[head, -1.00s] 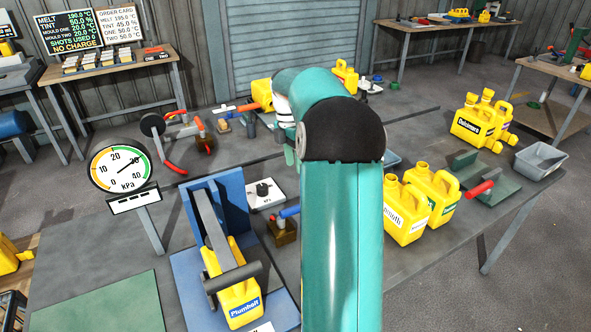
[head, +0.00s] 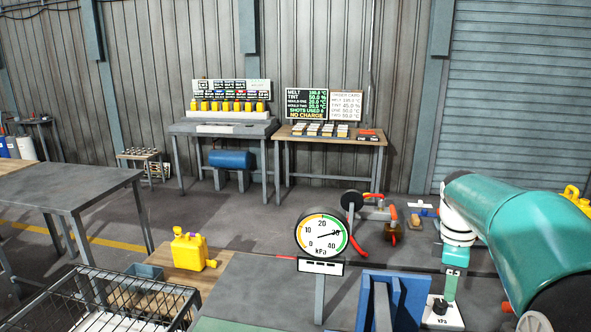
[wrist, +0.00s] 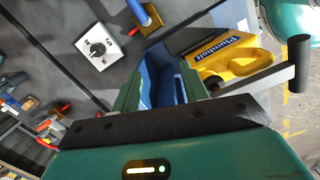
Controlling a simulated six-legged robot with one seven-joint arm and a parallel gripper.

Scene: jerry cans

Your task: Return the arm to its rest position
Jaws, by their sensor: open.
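My teal arm reaches in from the right of the head view, and my gripper (head: 452,288) points down over the workbench beside the white control box. In the wrist view my gripper (wrist: 165,88) has its green fingers spread apart with nothing held between them. Beyond the fingers is the blue press stand (wrist: 160,75), which also shows at the bottom of the head view (head: 400,292).
A round kPa gauge (head: 322,234) stands on the bench left of the blue stand. A white box with a black knob (wrist: 98,47) lies near my gripper. Red-handled pipework (head: 385,222) is behind. A yellow can (head: 189,249) and a wire basket (head: 100,305) are at left.

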